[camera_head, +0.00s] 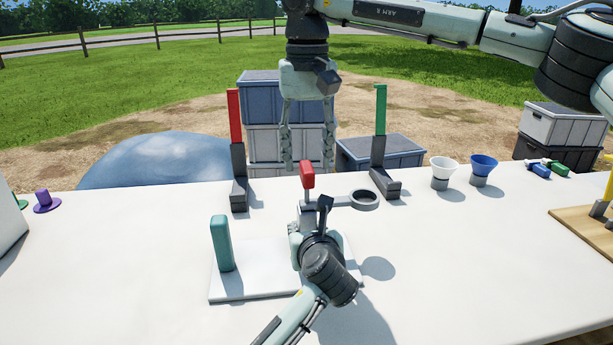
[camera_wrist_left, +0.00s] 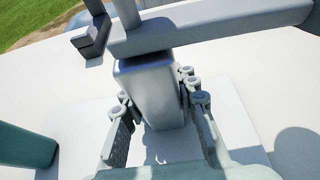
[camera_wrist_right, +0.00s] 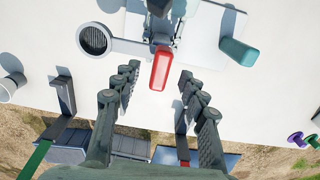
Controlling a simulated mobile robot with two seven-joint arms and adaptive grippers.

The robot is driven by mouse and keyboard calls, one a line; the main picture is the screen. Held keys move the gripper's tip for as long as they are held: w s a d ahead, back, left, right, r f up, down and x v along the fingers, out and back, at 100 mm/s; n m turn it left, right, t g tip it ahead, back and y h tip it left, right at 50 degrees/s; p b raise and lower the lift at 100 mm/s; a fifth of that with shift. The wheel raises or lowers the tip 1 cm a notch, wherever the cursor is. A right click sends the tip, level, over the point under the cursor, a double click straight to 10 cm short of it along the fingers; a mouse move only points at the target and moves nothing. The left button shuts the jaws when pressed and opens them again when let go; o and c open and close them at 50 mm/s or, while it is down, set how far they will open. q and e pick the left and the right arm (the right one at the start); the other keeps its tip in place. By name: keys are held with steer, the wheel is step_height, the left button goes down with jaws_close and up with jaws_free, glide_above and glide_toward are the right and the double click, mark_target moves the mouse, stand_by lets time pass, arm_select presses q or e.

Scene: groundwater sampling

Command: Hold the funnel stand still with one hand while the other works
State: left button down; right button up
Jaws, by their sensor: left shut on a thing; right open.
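The funnel stand is a grey post with a side arm ending in a ring (camera_head: 365,199) and a red knob (camera_head: 307,175) on top. It rises from a white base plate (camera_head: 240,287), which also bears a teal block (camera_head: 221,243). My left gripper (camera_wrist_left: 160,108) is shut on the stand's grey post (camera_wrist_left: 150,85), below the side arm; in the head view its wrist hides much of the post. My right gripper (camera_head: 307,165) points down, open, just above the red knob. In the right wrist view the red knob (camera_wrist_right: 160,68) lies between the fingertips, with no contact visible.
A white funnel (camera_head: 444,169) and a blue funnel (camera_head: 483,166) stand right of the ring. Red (camera_head: 235,117) and green (camera_head: 380,110) uprights stand at the table's far edge. Small bottles (camera_head: 540,170) lie farther right. The table's front right is clear.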

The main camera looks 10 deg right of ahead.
mark_target(307, 166)
step_height(307, 166, up, 10)
stand_by(0.3)
steer(key=shift+r, duration=0.1)
arm_select(q)
steer(key=c, duration=1.1)
jaws_free()
